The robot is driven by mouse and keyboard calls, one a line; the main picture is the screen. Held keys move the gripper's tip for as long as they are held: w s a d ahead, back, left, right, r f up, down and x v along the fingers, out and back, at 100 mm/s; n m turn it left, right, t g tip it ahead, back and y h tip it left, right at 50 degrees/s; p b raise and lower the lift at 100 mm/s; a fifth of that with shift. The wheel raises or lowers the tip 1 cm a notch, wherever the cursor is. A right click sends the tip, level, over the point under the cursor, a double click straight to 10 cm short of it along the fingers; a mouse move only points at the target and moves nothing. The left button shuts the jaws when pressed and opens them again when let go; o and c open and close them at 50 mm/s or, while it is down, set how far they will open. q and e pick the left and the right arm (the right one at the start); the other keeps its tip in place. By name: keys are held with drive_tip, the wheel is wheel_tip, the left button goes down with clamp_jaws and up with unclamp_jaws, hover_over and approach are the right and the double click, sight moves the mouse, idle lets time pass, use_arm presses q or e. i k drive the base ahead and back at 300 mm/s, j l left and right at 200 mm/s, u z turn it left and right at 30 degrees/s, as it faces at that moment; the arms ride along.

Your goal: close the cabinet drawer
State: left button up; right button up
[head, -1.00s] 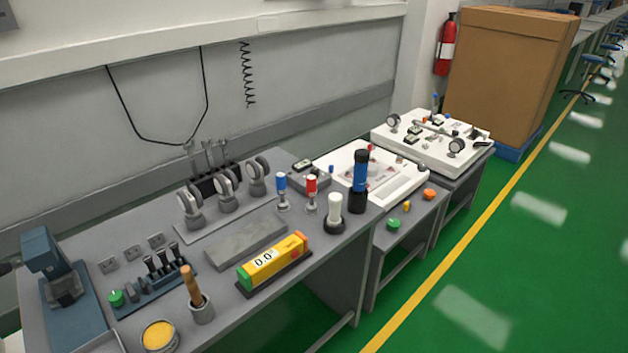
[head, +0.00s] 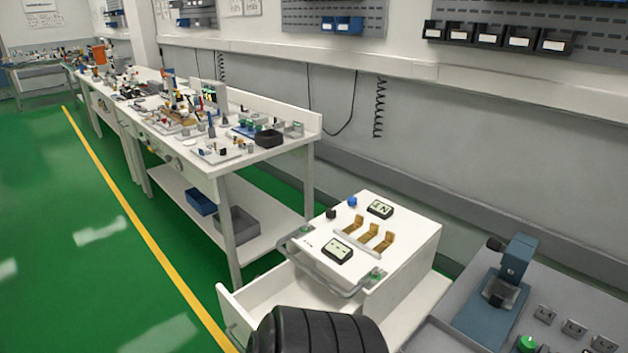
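The white cabinet (head: 408,243) stands between a long white workbench and a grey bench. Its drawer (head: 262,294) is pulled out toward the lower left, and part of its empty-looking inside shows. The drawer's front panel (head: 232,318) stands clear of the cabinet body. A black ribbed rounded part, which looks like part of my arm, hides the near end of the drawer. Neither of my grippers is in view, so their distance from the drawer cannot be told.
The white workbench (head: 306,140) is crowded with small parts, with bins on its lower shelf. The grey bench (head: 600,300) at right carries a blue device (head: 517,258). A grey rail (head: 322,277) runs along the cabinet top's front. Green floor (head: 60,260) is free at left.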

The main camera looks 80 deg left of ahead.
sight(242, 311)
drive_tip(key=u, duration=3.2)
